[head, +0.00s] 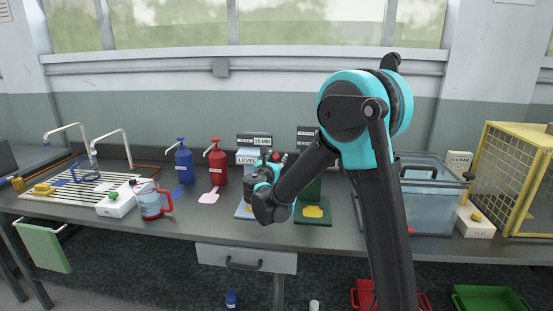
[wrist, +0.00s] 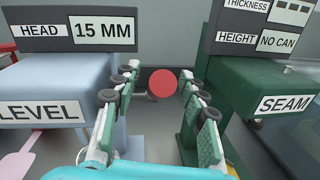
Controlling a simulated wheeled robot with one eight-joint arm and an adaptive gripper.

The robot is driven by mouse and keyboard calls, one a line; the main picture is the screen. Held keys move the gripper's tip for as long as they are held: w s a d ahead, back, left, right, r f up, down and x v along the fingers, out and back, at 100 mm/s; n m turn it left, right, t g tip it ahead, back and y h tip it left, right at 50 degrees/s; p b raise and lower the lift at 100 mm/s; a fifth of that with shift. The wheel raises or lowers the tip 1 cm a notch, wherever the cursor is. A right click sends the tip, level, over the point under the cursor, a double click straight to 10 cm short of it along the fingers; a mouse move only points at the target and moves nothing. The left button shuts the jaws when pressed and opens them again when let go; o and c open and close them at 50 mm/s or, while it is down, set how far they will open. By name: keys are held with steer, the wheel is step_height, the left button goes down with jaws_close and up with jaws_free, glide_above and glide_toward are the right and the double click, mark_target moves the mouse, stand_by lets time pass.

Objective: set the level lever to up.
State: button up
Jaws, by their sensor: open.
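The pale blue level machine (wrist: 50,85) stands on the left in the wrist view, with a LEVEL label and a sign reading HEAD 15 MM. It also shows in the head view (head: 246,152), partly behind my gripper. A round red knob (wrist: 163,82), apparently the level lever's end, shows between my fingertips, with a short grey piece beside it. Whether the fingers touch it, and the lever's exact angle, I cannot tell. My gripper (wrist: 160,76) is open, one finger on each side of the knob in the picture. In the head view my gripper (head: 270,163) is in front of the machines.
The green seam machine (wrist: 245,80) stands close on the right, its sign reading HEIGHT NO CAN. Red (head: 217,164) and blue (head: 183,163) pump bottles and a jug (head: 151,203) stand left on the bench. A clear tank (head: 432,205) and yellow cage (head: 510,170) are right.

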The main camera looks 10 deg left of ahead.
jaws_close()
stand_by(0.3)
steer(key=shift+r, duration=0.1)
steer(key=shift+w+r+g, duration=0.5)
steer(key=shift+w+g, duration=0.05)
steer(key=shift+g, duration=0.25)
jaws_free()
steer(key=shift+s, duration=0.1)
